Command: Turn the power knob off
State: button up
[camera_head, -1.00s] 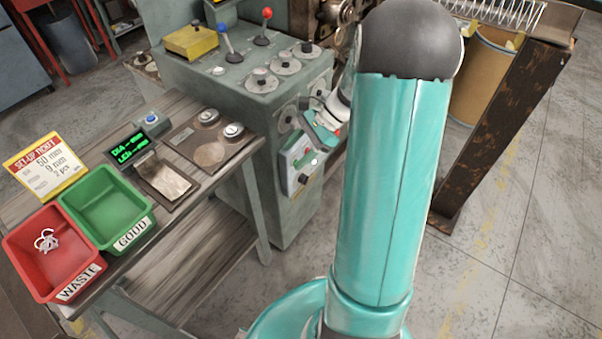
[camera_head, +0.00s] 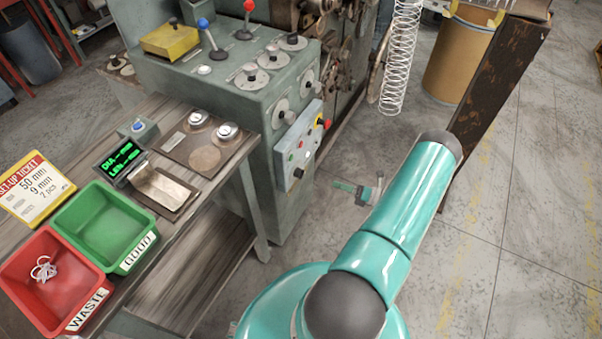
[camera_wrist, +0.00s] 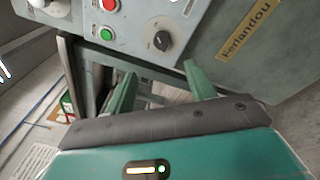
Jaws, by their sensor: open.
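A black rotary knob (camera_wrist: 162,40) with a small white mark sits on a grey plate in the wrist view, beside a red button (camera_wrist: 108,5) and a green button (camera_wrist: 106,33). In the head view, a small black knob (camera_head: 298,172) shows at the bottom of the pale control panel (camera_head: 284,163) on the machine's side. My gripper (camera_wrist: 160,72) is open and empty. Its two green fingers point toward the panel, with the knob above and between the tips in the picture, apart from them. In the head view my gripper (camera_head: 352,187) is small, right of the panel and lower.
A red emergency button (camera_head: 327,123) sticks out at the panel's upper right. The workbench (camera_head: 215,230) with a red bin (camera_head: 45,295) and a green bin (camera_head: 100,190) stands at left. A rusty stand (camera_head: 495,85) is at right.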

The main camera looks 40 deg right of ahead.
aim_at(300, 173)
jog(key=x, duration=1.3)
jog(key=shift+w, duration=0.4)
jog(key=shift+f, duration=0.2)
jog(key=shift+a, duration=0.1)
jog(key=c, duration=1)
